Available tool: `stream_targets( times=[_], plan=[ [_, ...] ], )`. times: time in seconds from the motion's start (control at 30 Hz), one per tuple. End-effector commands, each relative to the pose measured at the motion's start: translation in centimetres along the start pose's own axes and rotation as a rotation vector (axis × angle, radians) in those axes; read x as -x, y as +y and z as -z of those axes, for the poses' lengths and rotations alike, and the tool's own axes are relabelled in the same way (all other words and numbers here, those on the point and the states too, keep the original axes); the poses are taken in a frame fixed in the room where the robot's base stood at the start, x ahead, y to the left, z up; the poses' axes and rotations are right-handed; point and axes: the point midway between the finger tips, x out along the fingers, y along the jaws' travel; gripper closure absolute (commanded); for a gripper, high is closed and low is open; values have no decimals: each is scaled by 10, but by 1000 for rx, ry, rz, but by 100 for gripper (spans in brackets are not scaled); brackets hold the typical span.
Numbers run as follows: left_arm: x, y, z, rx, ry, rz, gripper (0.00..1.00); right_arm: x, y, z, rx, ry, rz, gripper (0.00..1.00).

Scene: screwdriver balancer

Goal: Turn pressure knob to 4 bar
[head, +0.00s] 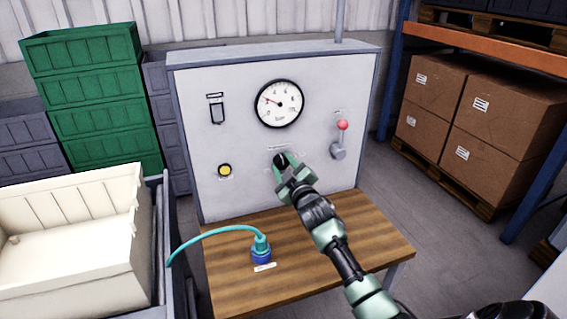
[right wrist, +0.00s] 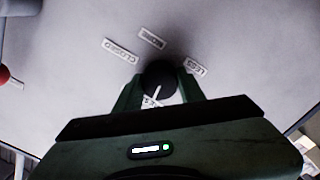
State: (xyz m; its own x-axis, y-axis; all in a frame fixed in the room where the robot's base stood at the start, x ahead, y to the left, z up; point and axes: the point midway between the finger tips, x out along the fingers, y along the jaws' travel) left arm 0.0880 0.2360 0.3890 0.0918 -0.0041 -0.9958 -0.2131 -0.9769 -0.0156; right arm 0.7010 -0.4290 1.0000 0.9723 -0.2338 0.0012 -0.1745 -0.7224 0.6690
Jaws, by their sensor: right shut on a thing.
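The black pressure knob (head: 279,160) sits on the grey panel (head: 240,140), below the round gauge (head: 279,104). The gauge's red needle points to the left and slightly up; the exact reading is too small to tell. My right gripper (head: 288,168) is at the knob, shut on it. In the right wrist view the fingers are on both sides of the knob (right wrist: 160,80), whose white mark points down toward a partly hidden label. Labels reading CLOSED, MORE and LESS surround the knob. My left gripper is not in view.
A red-tipped lever (head: 341,138) is to the right of the knob, a yellow button (head: 225,170) and a black switch (head: 217,109) to the left. A blue connector (head: 261,249) with a teal hose stands on the wooden table (head: 330,270). A cream crate (head: 70,240) is at left.

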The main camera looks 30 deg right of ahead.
Motion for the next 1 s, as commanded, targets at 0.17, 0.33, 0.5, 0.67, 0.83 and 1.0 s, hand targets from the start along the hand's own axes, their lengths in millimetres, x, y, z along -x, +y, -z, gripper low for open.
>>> stream_targets(
  times=[0.17,0.33,0.5,0.67,0.83,1.0],
  plan=[
    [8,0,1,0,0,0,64,0,0,-1,-159,-5,2,100],
    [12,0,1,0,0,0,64,0,-1,-2,-287,-6,1,100],
    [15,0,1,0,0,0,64,0,-2,-2,-383,-6,2,100],
    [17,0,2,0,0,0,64,0,-2,-2,-442,-6,2,100],
    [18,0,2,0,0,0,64,0,-2,-3,-472,-7,2,100],
    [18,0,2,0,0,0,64,0,-3,-3,-481,-7,3,100]
  ],
)
